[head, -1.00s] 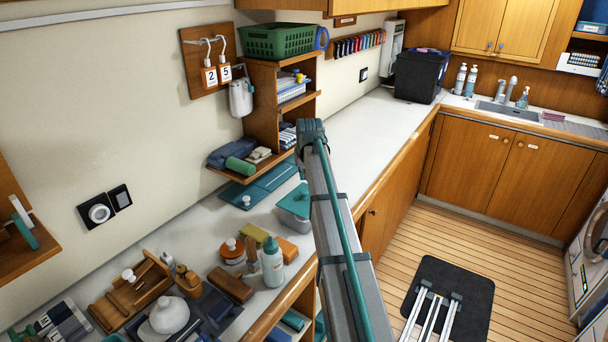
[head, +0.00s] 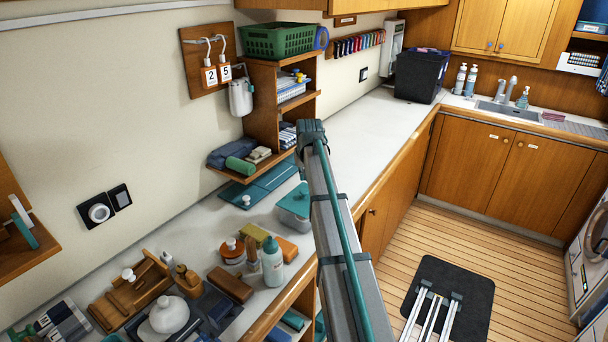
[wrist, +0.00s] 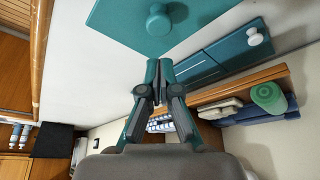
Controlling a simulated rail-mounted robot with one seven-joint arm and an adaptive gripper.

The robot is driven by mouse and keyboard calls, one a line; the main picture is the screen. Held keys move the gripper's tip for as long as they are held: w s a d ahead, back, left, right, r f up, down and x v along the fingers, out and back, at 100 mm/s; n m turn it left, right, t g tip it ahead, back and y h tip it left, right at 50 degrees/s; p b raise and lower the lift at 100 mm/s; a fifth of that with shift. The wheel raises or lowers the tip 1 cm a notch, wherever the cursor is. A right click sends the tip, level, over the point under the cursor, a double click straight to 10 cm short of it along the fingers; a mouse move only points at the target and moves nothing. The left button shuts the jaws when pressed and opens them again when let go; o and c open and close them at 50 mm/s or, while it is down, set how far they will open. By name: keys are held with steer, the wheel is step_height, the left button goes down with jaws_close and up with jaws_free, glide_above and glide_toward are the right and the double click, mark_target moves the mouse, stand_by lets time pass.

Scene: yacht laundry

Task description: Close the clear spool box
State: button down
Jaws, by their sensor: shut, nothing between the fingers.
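A small box with a teal top (head: 296,200) and pale, see-through-looking sides stands on the counter in the head view, partly behind my arm. I take it for the clear spool box. In the wrist view a flat teal panel with a teal round knob (wrist: 158,20) fills the top; it looks like this box's lid, though its edges are cut off. I cannot tell whether it sits fully down. My gripper (wrist: 159,66) is shut and empty, its tips just beside the panel's edge in the picture; contact is unclear. In the head view my arm hides the gripper.
A flat teal panel (head: 262,185) with a white knob lies beside the box, below a wooden shelf (head: 266,110) with folded cloths. A pump bottle (head: 272,262), brushes and wooden blocks crowd the near counter.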

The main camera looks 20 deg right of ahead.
mark_target(304, 191)
steer(key=shift+f+b, duration=0.85)
steer(key=shift+f, duration=1.1)
steer(key=shift+f, duration=0.3)
steer(key=shift+r, duration=0.2)
steer(key=shift+r+p, duration=1.6)
steer(key=shift+r, duration=1.75)
steer(key=shift+d, duration=0.1)
